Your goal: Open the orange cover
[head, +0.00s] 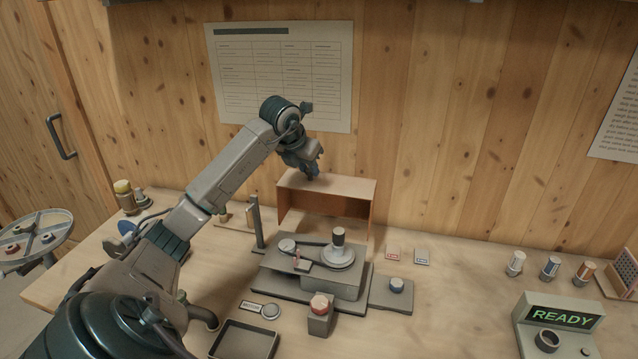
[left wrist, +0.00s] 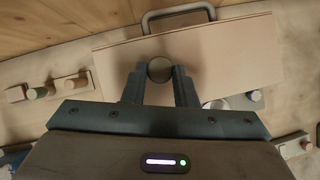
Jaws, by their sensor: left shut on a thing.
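The orange cover (head: 352,187) is a box-like hood standing raised behind the feed mixer (head: 330,284), with its hollow side facing forward. The mixer's belt and pulley (head: 338,254) are uncovered in front of it. My left gripper (head: 313,172) is at the cover's top, left of its middle. In the left wrist view the jaws (left wrist: 160,74) are shut around a dark round knob (left wrist: 160,69), with the cover's pale top (left wrist: 225,55) beside and beyond it. Whether the knob is fixed to the cover is hard to tell. My right gripper is out of view.
A grey post (head: 257,222) stands left of the mixer. A red-topped block (head: 319,312) and a dark tray (head: 243,342) are in front. A READY panel (head: 560,320) and several small jars (head: 551,266) are at the right. A wooden wall closes the back.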

